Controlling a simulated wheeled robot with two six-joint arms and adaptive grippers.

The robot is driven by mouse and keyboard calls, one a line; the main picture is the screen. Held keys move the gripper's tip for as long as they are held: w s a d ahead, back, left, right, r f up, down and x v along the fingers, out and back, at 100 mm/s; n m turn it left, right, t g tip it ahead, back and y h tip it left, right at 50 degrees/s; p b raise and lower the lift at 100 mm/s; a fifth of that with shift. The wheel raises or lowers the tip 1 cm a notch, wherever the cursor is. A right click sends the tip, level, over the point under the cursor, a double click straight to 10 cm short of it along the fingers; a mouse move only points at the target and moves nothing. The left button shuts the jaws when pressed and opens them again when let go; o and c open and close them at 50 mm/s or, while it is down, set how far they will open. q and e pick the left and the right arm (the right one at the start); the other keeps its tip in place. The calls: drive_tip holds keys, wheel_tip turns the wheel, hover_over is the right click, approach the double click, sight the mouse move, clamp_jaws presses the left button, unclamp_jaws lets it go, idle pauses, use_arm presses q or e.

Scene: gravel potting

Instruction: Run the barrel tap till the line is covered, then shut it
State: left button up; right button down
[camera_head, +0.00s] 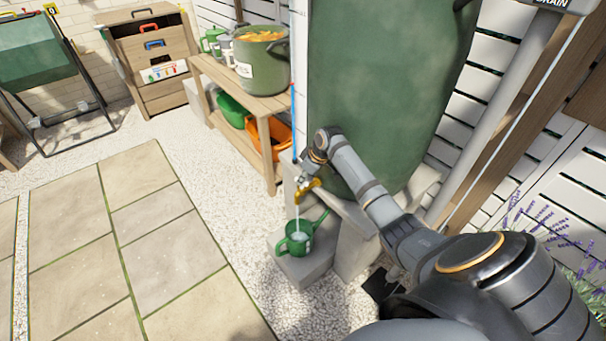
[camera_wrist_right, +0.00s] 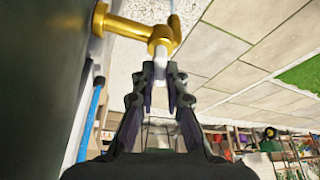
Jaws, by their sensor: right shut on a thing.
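The green barrel (camera_head: 385,80) stands at the centre right, with a brass tap (camera_head: 311,186) low on its side. A pale stream of water runs from the tap into a green watering can (camera_head: 297,243) on a grey block below. Pale water shows in the can's mouth; I cannot make out a line in it. My right gripper (camera_head: 304,180) is at the tap. In the right wrist view its fingertips close on the pale tap lever (camera_wrist_right: 160,63), under the brass tap body (camera_wrist_right: 140,30). My left gripper is not in view.
A wooden bench (camera_head: 262,104) holds a green pot (camera_head: 262,62) and smaller cans, with an orange tub (camera_head: 266,138) below. Gravel and paving (camera_head: 150,225) at the left are clear.

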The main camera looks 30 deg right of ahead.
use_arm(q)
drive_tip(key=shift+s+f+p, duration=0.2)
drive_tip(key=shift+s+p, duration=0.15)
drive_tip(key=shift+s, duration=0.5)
use_arm(e)
drive_tip(key=shift+n+y, duration=0.4)
drive_tip(key=shift+n, duration=0.5)
drive_tip(key=c, duration=1.4)
unclamp_jaws()
wheel_tip(320, 180, up, 10)
